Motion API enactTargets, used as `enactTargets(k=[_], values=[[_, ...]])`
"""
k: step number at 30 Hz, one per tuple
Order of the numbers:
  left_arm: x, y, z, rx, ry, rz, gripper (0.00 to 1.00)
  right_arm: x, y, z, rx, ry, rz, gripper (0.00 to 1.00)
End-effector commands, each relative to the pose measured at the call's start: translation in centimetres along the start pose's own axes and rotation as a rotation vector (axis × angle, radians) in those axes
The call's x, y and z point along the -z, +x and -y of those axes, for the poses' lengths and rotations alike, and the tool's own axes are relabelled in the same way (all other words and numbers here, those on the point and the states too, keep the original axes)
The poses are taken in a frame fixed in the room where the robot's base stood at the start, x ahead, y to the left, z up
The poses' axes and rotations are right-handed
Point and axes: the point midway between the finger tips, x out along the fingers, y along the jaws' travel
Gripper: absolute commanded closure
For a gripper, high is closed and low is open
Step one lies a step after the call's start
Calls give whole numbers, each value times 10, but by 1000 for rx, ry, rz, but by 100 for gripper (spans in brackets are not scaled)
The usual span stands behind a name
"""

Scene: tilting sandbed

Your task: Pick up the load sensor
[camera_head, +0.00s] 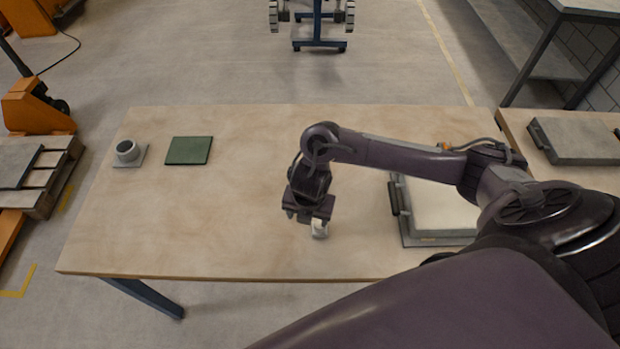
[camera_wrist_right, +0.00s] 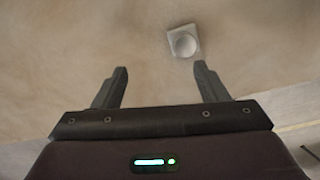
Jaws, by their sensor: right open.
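A small whitish block (camera_head: 320,230), which I take to be the load sensor, sits on the wooden table near its front edge. In the right wrist view it is a pale square with a round dished top (camera_wrist_right: 183,42), lying beyond the fingertips and a little right of centre. My right gripper (camera_head: 306,215) hangs over the table just above and behind the block and partly covers it. In the right wrist view its two fingers (camera_wrist_right: 161,70) are apart with nothing between them. My left gripper is not in view.
A grey-framed tray (camera_head: 424,240) with a pale bed stands to the right, partly behind my arm.

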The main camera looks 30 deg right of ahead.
Motion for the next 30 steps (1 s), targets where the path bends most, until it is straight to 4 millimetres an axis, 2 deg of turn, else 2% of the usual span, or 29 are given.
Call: enactTargets(k=[1,4,14,21,25,30], values=[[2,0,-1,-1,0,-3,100,-9,-2,9,30,-21,8,33],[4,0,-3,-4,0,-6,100,-15,5,20,64,-45,9,33],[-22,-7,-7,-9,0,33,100,-13,36,29,69,-46,8,33],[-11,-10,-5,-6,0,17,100,-12,69,33,65,-47,9,33],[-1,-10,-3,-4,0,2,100,-12,73,33,63,-48,10,33],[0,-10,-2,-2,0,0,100,-12,73,33,63,-48,11,35]])
